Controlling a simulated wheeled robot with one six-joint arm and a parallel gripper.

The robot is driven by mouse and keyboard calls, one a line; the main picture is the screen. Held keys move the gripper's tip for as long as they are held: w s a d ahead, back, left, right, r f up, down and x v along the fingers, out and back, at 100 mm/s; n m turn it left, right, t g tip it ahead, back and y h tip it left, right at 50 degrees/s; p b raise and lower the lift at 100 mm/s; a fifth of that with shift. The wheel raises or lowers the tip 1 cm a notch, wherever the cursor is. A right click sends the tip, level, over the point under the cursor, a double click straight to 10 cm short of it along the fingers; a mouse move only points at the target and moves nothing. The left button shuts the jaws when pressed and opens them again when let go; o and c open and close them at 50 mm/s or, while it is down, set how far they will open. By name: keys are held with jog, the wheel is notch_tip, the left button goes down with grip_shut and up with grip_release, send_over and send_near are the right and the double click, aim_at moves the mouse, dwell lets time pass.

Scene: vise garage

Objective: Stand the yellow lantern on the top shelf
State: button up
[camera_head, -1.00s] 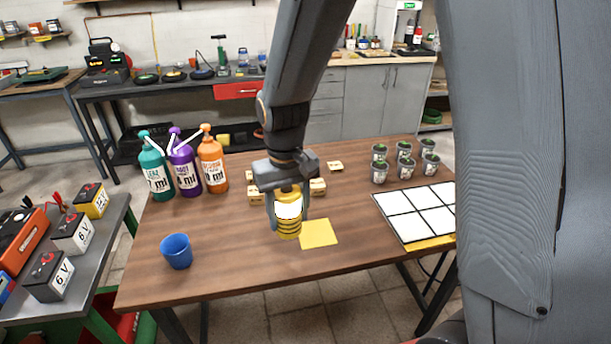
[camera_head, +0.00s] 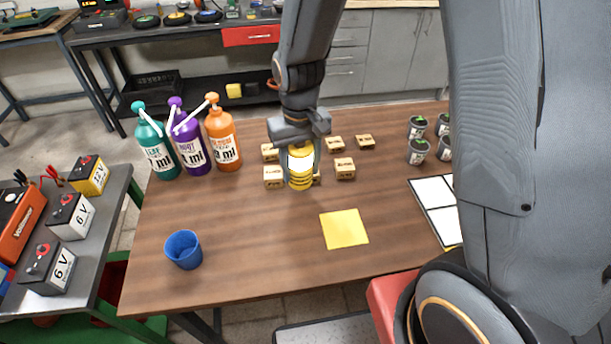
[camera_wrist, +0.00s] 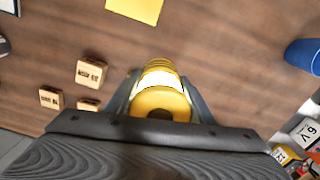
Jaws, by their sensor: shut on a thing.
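The yellow lantern (camera_head: 301,166) has a white middle band and a ribbed yellow base. My gripper (camera_head: 299,150) is shut on it and holds it upright, above or at the wooden table; I cannot tell whether its base touches. In the wrist view the lantern (camera_wrist: 160,97) sits between the two fingers of my gripper (camera_wrist: 158,100), seen from above. The top shelf cannot be made out in the current views.
A yellow square (camera_head: 344,229) lies on the wooden table (camera_head: 250,270). Small wooden blocks (camera_head: 345,168) stand around the lantern. Pump bottles (camera_head: 191,145), a blue cup (camera_head: 184,250), dark pots (camera_head: 418,151) and a white gridded board (camera_head: 436,206) occupy the table's sides.

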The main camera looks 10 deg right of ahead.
aim_at(301, 180)
jog(key=shift+f+p, duration=0.45)
jog(key=shift+f, duration=2.1)
jog(key=shift+f, duration=0.1)
jog(key=o, duration=1.2)
jog(key=shift+o, duration=0.2)
